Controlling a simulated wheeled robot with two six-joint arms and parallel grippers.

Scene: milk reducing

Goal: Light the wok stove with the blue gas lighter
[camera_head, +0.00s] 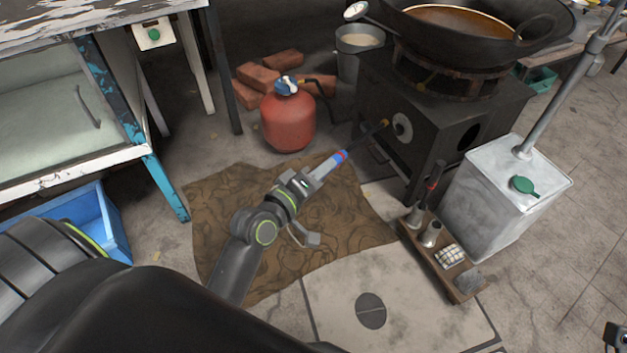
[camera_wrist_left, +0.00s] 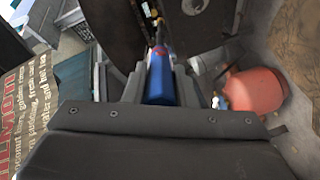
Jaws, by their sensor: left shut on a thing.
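My left gripper (camera_head: 312,181) is shut on the blue gas lighter (camera_head: 336,163), which has a red band and a long dark nozzle. The nozzle points up and right, and its tip appears at or very near the round burner port on the front of the black wok stove (camera_head: 375,85); I cannot tell if they touch. No flame shows. In the left wrist view the lighter's blue body (camera_wrist_left: 159,84) sits between the fingers. A wok (camera_head: 455,25) with brown liquid sits on the stove. My right gripper (camera_head: 614,338) shows only partly at the lower right edge.
A red gas cylinder (camera_head: 287,122) stands left of the stove, near bricks (camera_head: 258,77) and a bucket (camera_head: 359,48). A wooden tray (camera_head: 440,268) with small items and a metal canister (camera_head: 507,195) stand at right. A brown cloth (camera_head: 225,205) lies on the floor.

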